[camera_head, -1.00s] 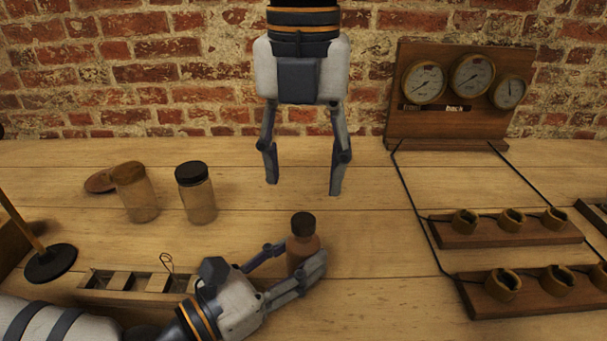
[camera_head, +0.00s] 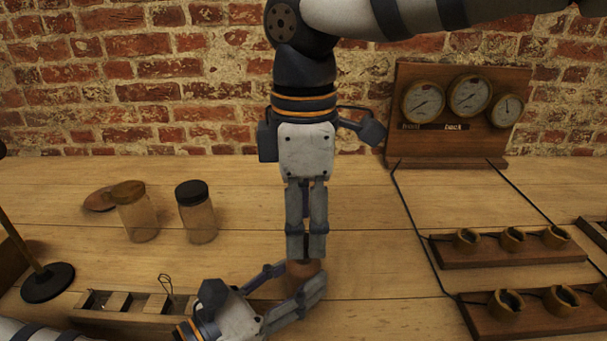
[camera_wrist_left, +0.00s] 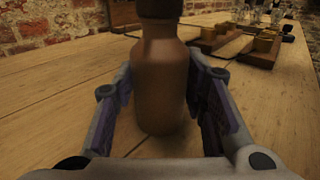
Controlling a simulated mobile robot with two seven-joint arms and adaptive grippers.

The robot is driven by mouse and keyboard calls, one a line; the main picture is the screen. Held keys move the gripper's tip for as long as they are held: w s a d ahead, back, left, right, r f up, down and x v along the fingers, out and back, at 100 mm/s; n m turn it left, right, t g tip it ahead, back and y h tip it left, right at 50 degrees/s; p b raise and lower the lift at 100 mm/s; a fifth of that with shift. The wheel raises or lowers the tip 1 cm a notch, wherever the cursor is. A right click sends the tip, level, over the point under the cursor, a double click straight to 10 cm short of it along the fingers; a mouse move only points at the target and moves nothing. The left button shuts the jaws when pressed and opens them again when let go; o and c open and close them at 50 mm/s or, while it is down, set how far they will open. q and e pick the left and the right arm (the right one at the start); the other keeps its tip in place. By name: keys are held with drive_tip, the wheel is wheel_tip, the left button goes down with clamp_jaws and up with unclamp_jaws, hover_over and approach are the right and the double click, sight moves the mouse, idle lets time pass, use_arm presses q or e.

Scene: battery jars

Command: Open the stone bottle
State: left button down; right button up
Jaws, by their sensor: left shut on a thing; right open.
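The brown stone bottle (camera_head: 303,270) stands upright at the front middle of the table. It fills the middle of the left wrist view (camera_wrist_left: 160,90), with its dark cap (camera_wrist_left: 160,8) cut off by the top edge. My left gripper (camera_head: 298,280) is shut on the bottle's body, one finger on each side. My right gripper (camera_head: 305,250) points straight down over the bottle's top, open, its fingertips at the cap's height. Its fingers hide the cap in the head view, so I cannot tell if they touch it.
A jar with a dark lid (camera_head: 196,212) and a jar with a brown top (camera_head: 135,212) stand at the left, near a flat disc (camera_head: 98,200). A wooden rack (camera_head: 125,303) lies at front left. Wired holders (camera_head: 500,248) and a gauge board (camera_head: 455,110) are at the right.

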drive_tip(key=shift+f, duration=1.35)
clamp_jaws()
drive_tip(key=shift+r, duration=0.15)
drive_tip(key=shift+r, duration=1)
wheel_tip(320, 180, up, 4)
drive_tip(key=shift+r, duration=0.1)
use_arm(q)
drive_tip(key=c, duration=0.9)
unclamp_jaws()
